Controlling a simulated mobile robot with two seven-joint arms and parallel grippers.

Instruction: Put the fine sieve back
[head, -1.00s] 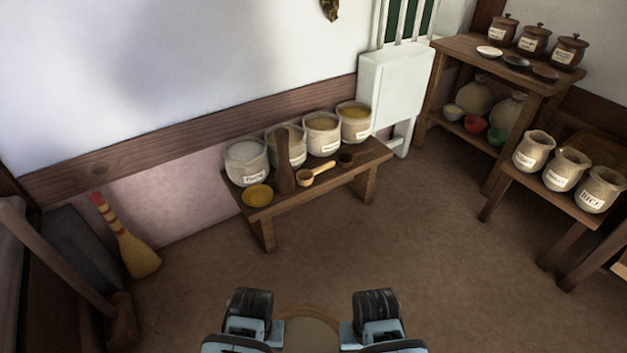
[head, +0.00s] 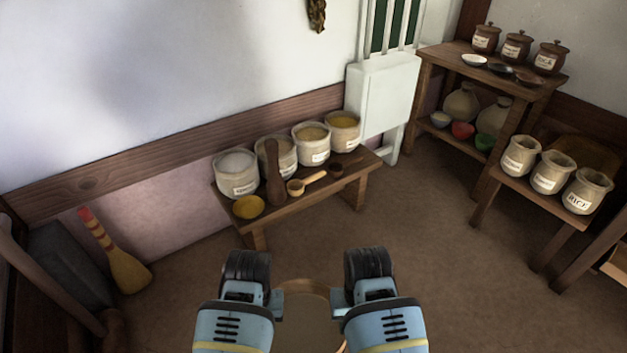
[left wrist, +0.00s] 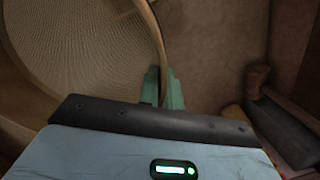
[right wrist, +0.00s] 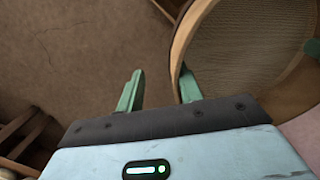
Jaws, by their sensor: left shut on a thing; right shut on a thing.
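The fine sieve has a round wooden rim and a pale mesh. In the head view its rim (head: 306,285) shows low in the middle between my grippers, its near part hidden or cut off. My left gripper (head: 277,303) is shut on one side of the rim, and my right gripper (head: 338,303) holds the opposite side. The left wrist view shows the mesh (left wrist: 85,50) and the rim between the green fingers. The right wrist view shows the mesh (right wrist: 245,50) and the rim against one finger; the other finger looks a little apart.
A low bench (head: 345,183) by the wall bears several labelled pots, a scoop and a yellow dish (head: 248,207). A shelf (head: 440,55) and a stool with jars (head: 551,172) stand right. A broom (head: 125,268) leans at left. The floor (head: 420,255) between is clear.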

